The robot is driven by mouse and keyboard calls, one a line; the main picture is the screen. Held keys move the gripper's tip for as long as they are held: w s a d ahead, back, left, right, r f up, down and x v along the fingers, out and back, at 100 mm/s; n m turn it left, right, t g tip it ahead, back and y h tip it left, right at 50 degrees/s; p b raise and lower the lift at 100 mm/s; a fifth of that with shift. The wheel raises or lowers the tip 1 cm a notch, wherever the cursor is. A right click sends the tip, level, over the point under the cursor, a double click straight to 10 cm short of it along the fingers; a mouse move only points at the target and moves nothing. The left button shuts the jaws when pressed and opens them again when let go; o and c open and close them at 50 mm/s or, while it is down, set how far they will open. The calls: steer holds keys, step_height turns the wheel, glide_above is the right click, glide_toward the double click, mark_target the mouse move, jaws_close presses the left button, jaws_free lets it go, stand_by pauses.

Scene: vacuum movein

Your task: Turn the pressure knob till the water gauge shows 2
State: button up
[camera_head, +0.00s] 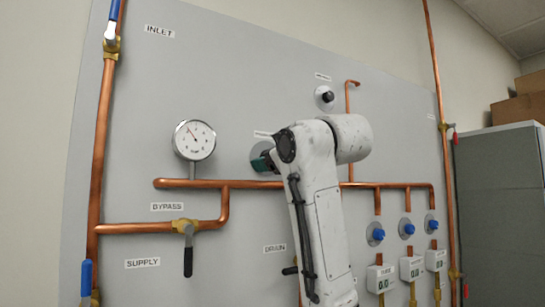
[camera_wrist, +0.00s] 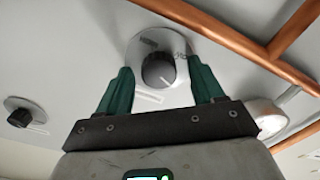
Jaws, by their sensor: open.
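A black knob (camera_wrist: 158,70) with a pale pointer line sits on a round silver plate with dark lettering in the wrist view. My gripper (camera_wrist: 160,64) is open, with one green finger on each side of the knob; contact with it cannot be told. In the head view my gripper (camera_head: 266,161) is at the wall panel, and my arm hides the knob and most of its plate (camera_head: 257,151).
A second black knob (camera_head: 324,97) is higher on the grey panel (camera_head: 235,80). A copper pipe (camera_head: 235,184) runs below the gauge. Blue knobs (camera_head: 376,234) and small meters (camera_head: 380,279) are at lower right. A bypass valve handle (camera_head: 188,262) hangs at lower left.

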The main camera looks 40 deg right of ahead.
steer(key=b+v, duration=0.4)
steer(key=v, duration=0.6)
steer(key=shift+s, duration=0.35)
steer(key=shift+a, duration=0.1)
